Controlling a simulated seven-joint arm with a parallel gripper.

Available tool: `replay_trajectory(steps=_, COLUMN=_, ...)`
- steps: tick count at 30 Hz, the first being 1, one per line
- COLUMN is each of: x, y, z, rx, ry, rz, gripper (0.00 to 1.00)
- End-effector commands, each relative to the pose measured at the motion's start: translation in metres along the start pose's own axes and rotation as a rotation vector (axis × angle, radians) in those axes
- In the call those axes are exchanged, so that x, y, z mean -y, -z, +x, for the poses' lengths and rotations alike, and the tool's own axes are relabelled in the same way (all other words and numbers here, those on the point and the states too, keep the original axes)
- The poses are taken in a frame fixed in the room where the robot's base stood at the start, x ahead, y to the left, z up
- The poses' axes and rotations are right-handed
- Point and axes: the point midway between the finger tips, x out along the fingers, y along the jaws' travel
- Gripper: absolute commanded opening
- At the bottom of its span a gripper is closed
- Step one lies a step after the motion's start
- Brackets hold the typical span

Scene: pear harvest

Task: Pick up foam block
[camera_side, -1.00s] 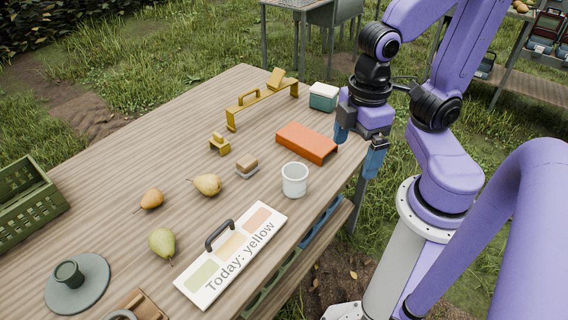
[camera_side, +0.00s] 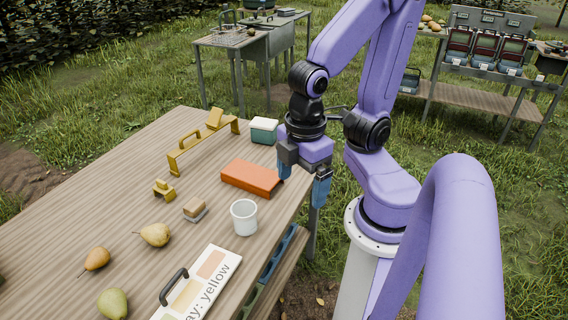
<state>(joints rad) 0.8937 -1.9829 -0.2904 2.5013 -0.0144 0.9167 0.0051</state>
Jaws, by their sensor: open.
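A small tan block (camera_side: 195,206) sits on a thin grey base on the wooden table, left of the white cup; it looks like the foam block, though its material cannot be told for sure. My gripper (camera_side: 303,182) is open and empty, with its blue fingertips apart. It hangs over the table's right edge, to the right of the orange box (camera_side: 252,178) and well away from the tan block. No part of the tan block's top is hidden.
A white cup (camera_side: 244,217) stands between the block and the table's right edge. A yellow wooden piece (camera_side: 163,189), pears (camera_side: 154,235), a sign board (camera_side: 212,277), a yellow handled rack (camera_side: 203,147) and a green-white box (camera_side: 264,131) surround it.

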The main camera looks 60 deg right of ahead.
Motion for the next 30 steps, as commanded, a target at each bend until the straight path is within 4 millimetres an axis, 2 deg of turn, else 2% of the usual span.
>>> replay_trajectory(steps=4, x=-0.031, y=-0.005, z=0.016, rx=0.119, ry=-0.084, rz=0.026, gripper=0.96)
replay_trajectory(steps=8, x=-0.074, y=-0.019, z=0.034, rx=0.295, ry=-0.195, rz=0.048, gripper=0.96)
replay_trajectory(steps=12, x=-0.12, y=-0.039, z=0.05, rx=0.491, ry=-0.296, rz=0.05, gripper=0.96)
replay_trajectory(steps=18, x=-0.176, y=-0.072, z=0.068, rx=0.751, ry=-0.389, rz=0.002, gripper=0.96)
replay_trajectory(steps=24, x=-0.22, y=-0.106, z=0.09, rx=0.968, ry=-0.423, rz=-0.1, gripper=0.96)
replay_trajectory(steps=30, x=-0.25, y=-0.14, z=0.122, rx=1.116, ry=-0.401, rz=-0.248, gripper=0.96)
